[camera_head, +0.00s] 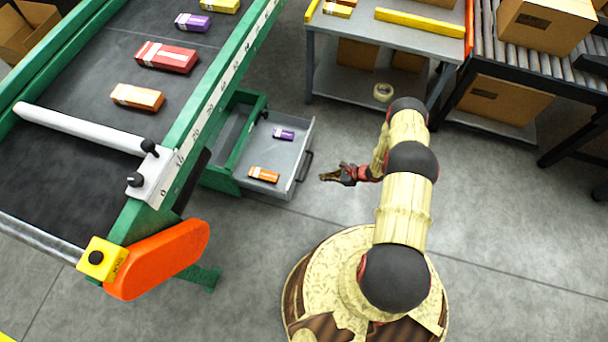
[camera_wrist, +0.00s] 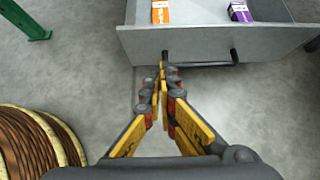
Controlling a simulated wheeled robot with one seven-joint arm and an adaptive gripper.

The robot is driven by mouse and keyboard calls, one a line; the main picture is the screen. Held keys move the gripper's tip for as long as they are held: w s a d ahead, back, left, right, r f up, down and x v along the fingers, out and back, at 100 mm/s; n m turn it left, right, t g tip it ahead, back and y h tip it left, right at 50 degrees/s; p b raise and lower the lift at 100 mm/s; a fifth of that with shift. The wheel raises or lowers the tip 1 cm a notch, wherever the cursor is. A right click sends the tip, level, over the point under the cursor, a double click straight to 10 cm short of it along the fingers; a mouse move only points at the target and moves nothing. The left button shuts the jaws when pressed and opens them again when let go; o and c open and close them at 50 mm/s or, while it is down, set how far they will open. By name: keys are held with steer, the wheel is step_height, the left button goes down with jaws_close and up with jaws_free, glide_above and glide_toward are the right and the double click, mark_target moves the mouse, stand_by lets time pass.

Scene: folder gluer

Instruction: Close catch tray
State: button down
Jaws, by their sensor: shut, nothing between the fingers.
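The catch tray (camera_head: 286,165) is a grey drawer pulled out from under the green-framed conveyor. A dark bar handle (camera_head: 304,166) is on its front face. An orange box (camera_head: 264,174) and a purple box (camera_head: 283,134) lie in it. My gripper (camera_head: 324,177) is shut and empty, just right of the tray front and apart from the handle in the head view. In the wrist view the tray front (camera_wrist: 220,45) spans the top, with the handle (camera_wrist: 205,65) across it. My shut fingertips (camera_wrist: 162,68) appear by the handle's left end; whether they touch is unclear.
The conveyor belt (camera_head: 100,70) carries several boxes above and left of the tray. An orange guard (camera_head: 160,260) sticks out at its near end. A grey table (camera_head: 385,45) and a roller conveyor (camera_head: 530,60) stand at the back. Floor right of the tray is clear.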

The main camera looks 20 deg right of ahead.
steer(key=w+a+r+b+x, duration=0.1)
steer(key=b+x, duration=0.4)
steer(key=x, duration=0.7)
steer(key=shift+w+a+r, duration=0.25)
steer(key=shift+a, duration=0.25)
